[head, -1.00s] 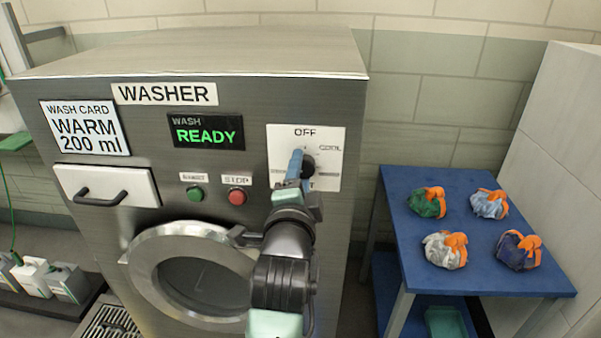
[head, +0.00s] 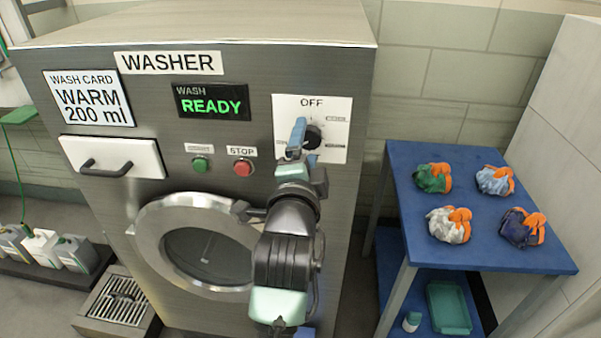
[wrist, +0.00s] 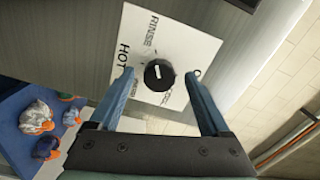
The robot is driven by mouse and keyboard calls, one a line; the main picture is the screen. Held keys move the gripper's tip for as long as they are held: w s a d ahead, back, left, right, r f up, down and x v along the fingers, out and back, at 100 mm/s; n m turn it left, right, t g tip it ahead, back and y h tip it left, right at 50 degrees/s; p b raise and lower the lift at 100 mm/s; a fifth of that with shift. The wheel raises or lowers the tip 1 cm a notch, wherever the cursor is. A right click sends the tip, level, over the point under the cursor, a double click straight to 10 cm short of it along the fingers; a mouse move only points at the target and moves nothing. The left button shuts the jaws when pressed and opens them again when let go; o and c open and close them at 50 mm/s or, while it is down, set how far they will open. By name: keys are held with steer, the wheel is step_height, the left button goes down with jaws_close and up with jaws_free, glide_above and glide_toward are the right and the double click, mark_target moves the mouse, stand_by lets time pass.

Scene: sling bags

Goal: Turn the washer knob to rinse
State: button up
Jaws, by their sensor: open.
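The washer knob (head: 314,137) is round and black on a white label plate (head: 338,112), with OFF printed at the top. In the wrist view the knob (wrist: 159,75) shows a short white mark, and the plate reads RINSE (wrist: 150,31) and HOT (wrist: 122,62); the other labels are partly hidden or cut off. I cannot tell for sure which label the mark points at. My gripper (wrist: 158,76) is open, with blue fingers on either side of the knob and gaps to it. In the head view my gripper (head: 303,142) covers the plate's lower left.
The washer display (head: 211,103) reads READY. Green (head: 201,164) and red (head: 243,168) buttons, a drawer handle (head: 103,169) and the round door (head: 150,250) are left of my arm. A blue table (head: 470,195) with several bags stands at right.

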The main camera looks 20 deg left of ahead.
steer(key=b+v, duration=0.1)
steer(key=v, duration=1)
steer(key=shift+s+b, duration=0.3)
steer(key=shift+b, duration=0.05)
steer(key=shift+d, duration=0.1)
